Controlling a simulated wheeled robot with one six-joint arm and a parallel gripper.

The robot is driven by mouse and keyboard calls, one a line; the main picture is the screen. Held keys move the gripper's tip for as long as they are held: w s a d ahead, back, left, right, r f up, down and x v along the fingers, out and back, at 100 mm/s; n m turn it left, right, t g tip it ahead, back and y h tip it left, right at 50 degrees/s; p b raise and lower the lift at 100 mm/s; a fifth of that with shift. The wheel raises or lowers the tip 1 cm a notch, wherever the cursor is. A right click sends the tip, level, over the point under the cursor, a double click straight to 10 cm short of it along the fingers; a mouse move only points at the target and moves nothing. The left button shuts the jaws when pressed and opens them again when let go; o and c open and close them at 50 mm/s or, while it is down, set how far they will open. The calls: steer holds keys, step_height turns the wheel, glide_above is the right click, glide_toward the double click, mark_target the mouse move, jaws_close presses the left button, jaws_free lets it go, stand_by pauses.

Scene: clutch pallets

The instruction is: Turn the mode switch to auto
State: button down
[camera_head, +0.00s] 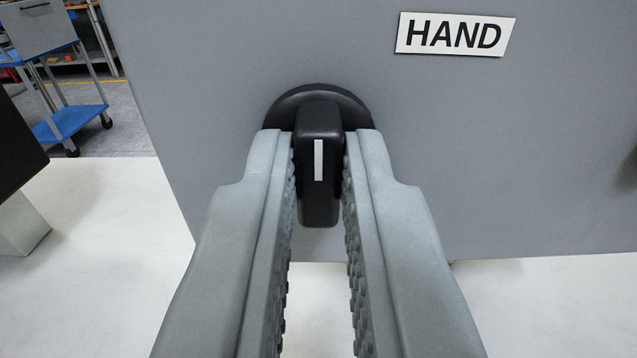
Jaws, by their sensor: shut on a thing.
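The mode switch (319,205) is a black knob with a white line, on a round black base on a grey panel (190,90). The white line stands upright in the picture. My gripper (318,165) is shut on the knob, with one grey ridged finger on its left side and one on its right. A white label reading HAND (455,34) is on the panel above and to the right of the knob. No AUTO label is in view. The fingers hide parts of the round base.
A white surface (110,220) lies below and in front of the panel. A blue cart (70,121) stands on the floor at the far left. A dark box-like thing (15,140) is at the left edge.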

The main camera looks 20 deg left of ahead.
stand_by(0.4)
steer(key=c, duration=1.5)
jaws_free()
steer(key=shift+o, duration=0.2)
steer(key=v, duration=1.7)
steer(key=shift+s, duration=0.25)
steer(key=shift+d+r, duration=0.1)
steer(key=s+d+r+m+h, duration=0.1)
steer(key=s+d, duration=0.5)
steer(key=s, duration=0.4)
steer(key=s+d+r+m+h, duration=0.1)
steer(key=s+d+r+h, duration=0.1)
steer(key=s+d, duration=0.5)
steer(key=s+d+r+m+h, duration=0.1)
steer(key=s+d, duration=0.5)
steer(key=s, duration=0.8)
steer(key=shift+d+r+h, duration=0.25)
steer(key=shift+r+h, duration=0.05)
steer(key=shift+h, duration=0.2)
